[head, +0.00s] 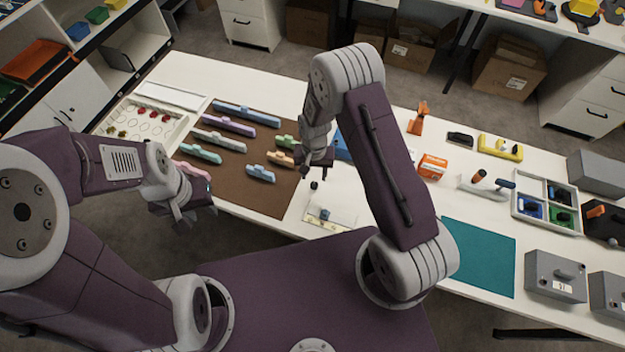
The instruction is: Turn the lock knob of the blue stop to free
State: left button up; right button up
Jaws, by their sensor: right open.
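My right gripper (316,175) is open, pointing down, above and behind the blue block. My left gripper (195,215) is at the table's front left edge, away from the stop; its jaw opening is unclear.
A brown mat (270,200) with several coloured handled pieces lies left of the board. A teal mat (480,255), an orange-white box (432,166) and a divided tray (520,214) are to the right. My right arm hides part of the table's middle.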

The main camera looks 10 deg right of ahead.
aim_at(314, 184)
jog(key=f, duration=0.5)
jog(key=shift+w+d+f+p, duration=0.1)
jog(key=shift+w+f+p, duration=0.15)
jog(key=shift+p, duration=0.1)
jog(key=shift+s+f, duration=0.15)
jog(key=shift+f, duration=0.35)
jog(key=shift+c, duration=0.6)
grip_shut()
